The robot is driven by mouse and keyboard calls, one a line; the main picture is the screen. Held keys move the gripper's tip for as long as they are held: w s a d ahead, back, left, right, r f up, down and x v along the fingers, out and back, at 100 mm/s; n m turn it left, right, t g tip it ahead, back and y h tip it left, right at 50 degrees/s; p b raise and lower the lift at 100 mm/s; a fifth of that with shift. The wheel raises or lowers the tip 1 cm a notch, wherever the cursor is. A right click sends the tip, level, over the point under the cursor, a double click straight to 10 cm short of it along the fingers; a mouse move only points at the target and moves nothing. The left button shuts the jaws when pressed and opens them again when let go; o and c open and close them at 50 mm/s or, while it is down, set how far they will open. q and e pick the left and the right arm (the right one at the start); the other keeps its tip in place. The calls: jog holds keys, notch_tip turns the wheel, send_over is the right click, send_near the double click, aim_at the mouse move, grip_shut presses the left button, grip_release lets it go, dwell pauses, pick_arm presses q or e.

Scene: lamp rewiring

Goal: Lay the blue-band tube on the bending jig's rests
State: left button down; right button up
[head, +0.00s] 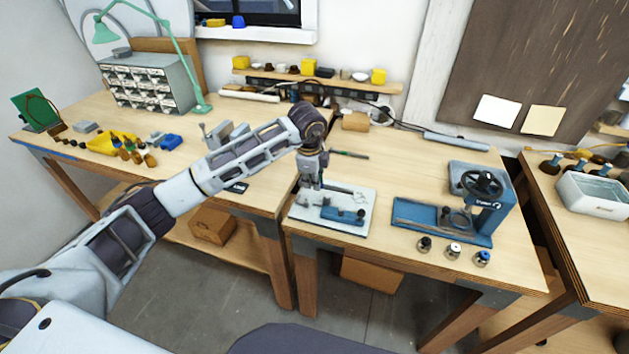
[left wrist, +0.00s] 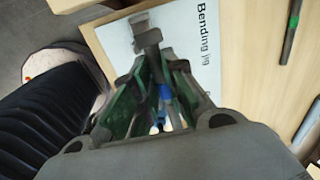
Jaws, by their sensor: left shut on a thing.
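The bending jig (head: 345,215) is a blue fixture on a white board (head: 299,214) near the front edge of the middle bench. The board with its "Bending jig" lettering (left wrist: 200,35) also shows in the left wrist view. My left gripper (head: 313,186) points down just above the board's back left part. It is shut on the blue-band tube, whose blue band (left wrist: 165,92) shows between the fingers (left wrist: 160,105) in the left wrist view. Much of the tube is hidden by the fingers, and I cannot tell whether it touches the rests. My right gripper is not in view.
A dark tube with a green band (head: 350,154) lies on the bench behind the board. A blue press (head: 475,210) stands to the right, with several small knobs (head: 453,250) in front. A grey bar (head: 455,141) lies at the back. Bench top between board and press is clear.

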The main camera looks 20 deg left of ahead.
pick_arm(q)
jog(key=shift+r, duration=0.1)
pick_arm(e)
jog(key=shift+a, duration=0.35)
pick_arm(q)
jog(key=shift+f, duration=0.3)
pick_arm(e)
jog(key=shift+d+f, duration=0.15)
